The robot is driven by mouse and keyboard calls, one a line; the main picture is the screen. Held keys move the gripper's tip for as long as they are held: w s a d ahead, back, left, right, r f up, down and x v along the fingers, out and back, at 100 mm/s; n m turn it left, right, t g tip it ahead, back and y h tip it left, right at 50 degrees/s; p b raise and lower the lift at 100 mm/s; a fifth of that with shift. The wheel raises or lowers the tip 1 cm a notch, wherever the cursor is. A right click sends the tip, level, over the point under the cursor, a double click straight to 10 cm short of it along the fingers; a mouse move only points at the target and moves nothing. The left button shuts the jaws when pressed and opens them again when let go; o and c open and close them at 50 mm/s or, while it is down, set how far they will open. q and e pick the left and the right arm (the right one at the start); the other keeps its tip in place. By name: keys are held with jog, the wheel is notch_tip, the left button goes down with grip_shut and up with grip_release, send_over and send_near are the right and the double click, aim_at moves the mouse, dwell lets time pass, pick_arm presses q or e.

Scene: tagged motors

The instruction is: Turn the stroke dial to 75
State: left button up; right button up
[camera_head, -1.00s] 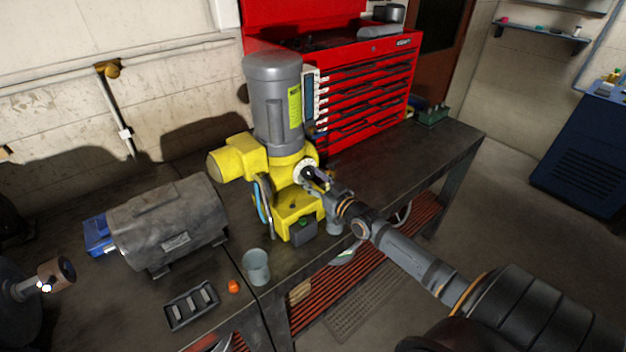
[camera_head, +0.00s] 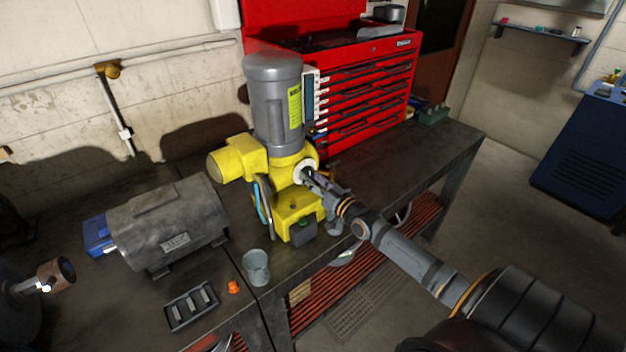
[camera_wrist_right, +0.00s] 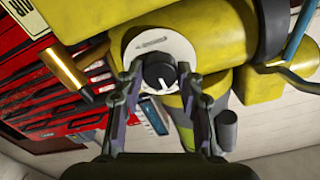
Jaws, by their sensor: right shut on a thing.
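The yellow pump (camera_head: 298,207) with a grey upright motor (camera_head: 274,95) stands on the bench. Its stroke dial is a black knob (camera_wrist_right: 158,72) on a round white face (camera_wrist_right: 178,48), which also shows on the pump's right side in the head view (camera_head: 301,170). A pale mark shows on the knob, but the scale is too small to read. My right gripper (camera_head: 313,178) is shut on the knob, one finger on each side in the right wrist view (camera_wrist_right: 159,71). My left gripper is not in view.
A red tool chest (camera_head: 365,90) stands behind the pump. A grey motor (camera_head: 168,222), a cup (camera_head: 256,268), a small orange piece (camera_head: 234,287) and a black tray (camera_head: 192,306) are to the left and front. The bench to the pump's right is mostly clear.

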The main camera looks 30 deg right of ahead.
jog(key=m, duration=0.5)
jog(key=shift+m, duration=0.3)
dwell(0.5)
jog(key=o, duration=1.2)
jog(key=s, duration=1.2)
jog(key=shift+d, duration=0.4)
